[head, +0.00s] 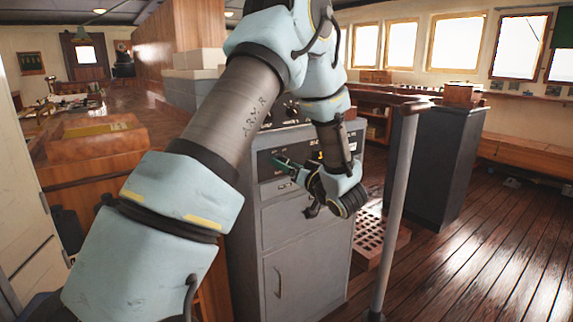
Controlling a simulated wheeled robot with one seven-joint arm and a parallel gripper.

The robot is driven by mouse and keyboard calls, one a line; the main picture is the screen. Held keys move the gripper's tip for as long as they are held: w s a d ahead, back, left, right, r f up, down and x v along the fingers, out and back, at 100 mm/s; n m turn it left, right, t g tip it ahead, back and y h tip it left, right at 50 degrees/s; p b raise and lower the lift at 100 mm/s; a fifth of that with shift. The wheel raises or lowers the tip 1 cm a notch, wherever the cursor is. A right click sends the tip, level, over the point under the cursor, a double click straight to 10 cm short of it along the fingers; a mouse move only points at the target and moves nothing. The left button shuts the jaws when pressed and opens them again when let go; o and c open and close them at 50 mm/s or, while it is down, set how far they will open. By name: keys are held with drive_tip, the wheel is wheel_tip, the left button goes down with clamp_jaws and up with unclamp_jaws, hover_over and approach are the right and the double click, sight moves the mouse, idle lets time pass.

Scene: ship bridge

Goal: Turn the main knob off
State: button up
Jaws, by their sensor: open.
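A grey metal cabinet (290,240) stands in the middle of the head view, with a dark control panel (268,165) across its upper front. Small dark knobs or dials (290,109) show on the cabinet's sloped top, partly behind my arm. I cannot pick out the main knob for certain. My arm and gripper hide part of the panel.
A grey post (398,200) with a wooden top stands right of the cabinet, close to my wrist. A dark pedestal (437,165) stands behind it. A wooden grating (378,240) lies on the floor. A wooden console (100,150) is at left. Plank floor at right is clear.

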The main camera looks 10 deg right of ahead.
drive_tip(key=shift+w+a, duration=0.1)
drive_tip(key=shift+w, duration=0.15)
clamp_jaws()
idle(0.5)
